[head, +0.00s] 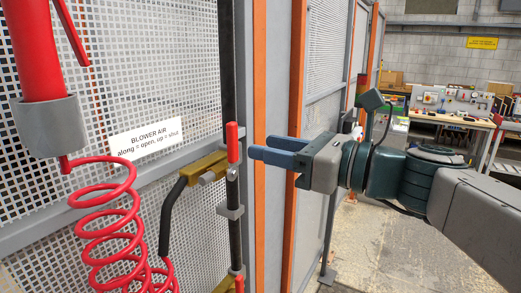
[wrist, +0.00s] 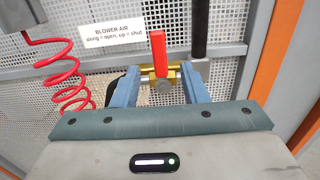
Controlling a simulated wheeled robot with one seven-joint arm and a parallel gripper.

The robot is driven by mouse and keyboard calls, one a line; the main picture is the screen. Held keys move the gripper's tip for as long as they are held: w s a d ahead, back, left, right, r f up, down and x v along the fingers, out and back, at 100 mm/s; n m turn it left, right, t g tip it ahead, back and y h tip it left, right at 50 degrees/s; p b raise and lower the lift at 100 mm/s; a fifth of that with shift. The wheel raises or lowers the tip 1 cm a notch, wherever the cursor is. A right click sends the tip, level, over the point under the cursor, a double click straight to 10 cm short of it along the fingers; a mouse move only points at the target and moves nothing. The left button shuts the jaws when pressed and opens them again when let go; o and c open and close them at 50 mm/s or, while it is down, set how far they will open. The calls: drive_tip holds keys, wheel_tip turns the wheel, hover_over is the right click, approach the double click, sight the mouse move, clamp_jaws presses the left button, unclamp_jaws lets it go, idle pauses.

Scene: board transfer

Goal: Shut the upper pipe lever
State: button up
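The upper pipe lever (head: 232,143) is a red handle on a brass valve (head: 204,168) on the dark upright pipe. It points straight up. It also shows upright in the wrist view (wrist: 158,52), between the lines of my two fingers. My gripper (head: 258,154) has blue fingers and is open and empty. Its tips are just right of the lever in the head view, with a small gap. A white sign (head: 146,138) reads "BLOWER AIR, along = open, up = shut".
A second red handle (head: 239,284) is partly seen lower on the pipe. A red coiled hose (head: 118,215) and a black bent hose (head: 166,220) hang at left. Perforated panels stand close behind. A workbench (head: 450,117) is far right.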

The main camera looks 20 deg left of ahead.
drive_tip(key=d, duration=0.4)
drive_tip(key=s+d+b, duration=0.1)
drive_tip(key=shift+d, duration=0.4)
drive_tip(key=shift+f, duration=0.1)
drive_tip(key=s+d+f+n+h, duration=0.1)
drive_tip(key=d+f+n+h, duration=0.3)
drive_tip(key=f, duration=0.5)
drive_tip(key=d+f+n+h, duration=0.3)
drive_tip(key=f+n+h, duration=0.1)
drive_tip(key=f, duration=0.5)
drive_tip(key=s+d+f+n+h, duration=0.4)
drive_tip(key=d+f+n+h, duration=0.5)
drive_tip(key=d, duration=0.7)
wheel_tip(320, 180, down, 4)
drive_tip(key=n, duration=0.3)
drive_tip(key=shift+d+f+t+h, duration=0.2)
drive_tip(key=shift+d+t+h, duration=0.05)
drive_tip(key=shift+t+h, duration=0.15)
drive_tip(key=shift+s, duration=0.1)
